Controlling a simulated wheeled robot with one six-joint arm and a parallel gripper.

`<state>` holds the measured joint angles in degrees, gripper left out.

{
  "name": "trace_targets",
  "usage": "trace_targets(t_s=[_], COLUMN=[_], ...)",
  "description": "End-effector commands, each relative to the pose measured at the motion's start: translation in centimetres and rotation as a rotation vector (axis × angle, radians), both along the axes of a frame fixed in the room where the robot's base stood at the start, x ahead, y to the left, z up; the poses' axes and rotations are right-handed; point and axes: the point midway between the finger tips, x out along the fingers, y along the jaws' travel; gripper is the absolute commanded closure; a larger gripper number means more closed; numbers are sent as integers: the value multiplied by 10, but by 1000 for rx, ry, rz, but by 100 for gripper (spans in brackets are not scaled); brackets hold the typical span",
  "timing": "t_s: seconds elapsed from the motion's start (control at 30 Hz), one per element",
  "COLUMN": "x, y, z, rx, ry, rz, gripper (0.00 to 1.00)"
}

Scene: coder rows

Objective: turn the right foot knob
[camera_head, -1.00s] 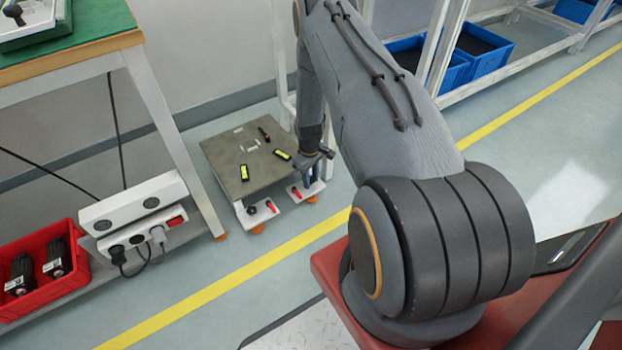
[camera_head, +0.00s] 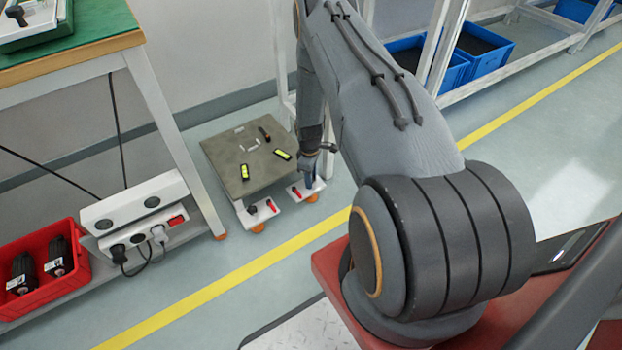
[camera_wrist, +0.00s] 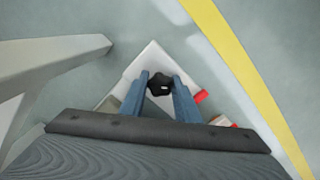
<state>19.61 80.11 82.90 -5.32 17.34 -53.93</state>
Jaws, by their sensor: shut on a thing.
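The right foot knob (camera_wrist: 160,84) is a black lobed knob on a white foot plate (camera_wrist: 150,60) in the wrist view. My gripper (camera_wrist: 160,86) has its two blue fingers on either side of the knob, shut on it. In the head view my gripper (camera_head: 309,182) reaches down at the right front corner of the low square platform (camera_head: 230,160), over the right foot plate (camera_head: 293,196). The knob is hidden there by the fingers. A red lever (camera_wrist: 201,96) sits right beside the knob.
The left foot (camera_head: 247,215) has its own black knob and red lever. Dark and yellow-marked items (camera_head: 282,154) lie on the platform top. A table leg (camera_head: 180,150) stands to the left. A yellow floor line (camera_head: 230,270) runs in front over clear floor.

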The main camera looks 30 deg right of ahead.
Motion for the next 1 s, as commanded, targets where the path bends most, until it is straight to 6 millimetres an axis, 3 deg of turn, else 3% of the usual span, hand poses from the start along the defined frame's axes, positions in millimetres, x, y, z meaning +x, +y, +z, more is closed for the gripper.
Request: trace_targets(t_s=[0.17,0.2,0.23,0.57,1.0], x=[4,4,4,2,3], y=[-1,-1,-1,0,2], z=[3,3,3,4,68], rx=[-2,-1,-2,-1,-1], ry=[-5,-6,-6,-3,-5], rz=[0,0,-1,-1,0], gripper=[94,66,64,64,64])
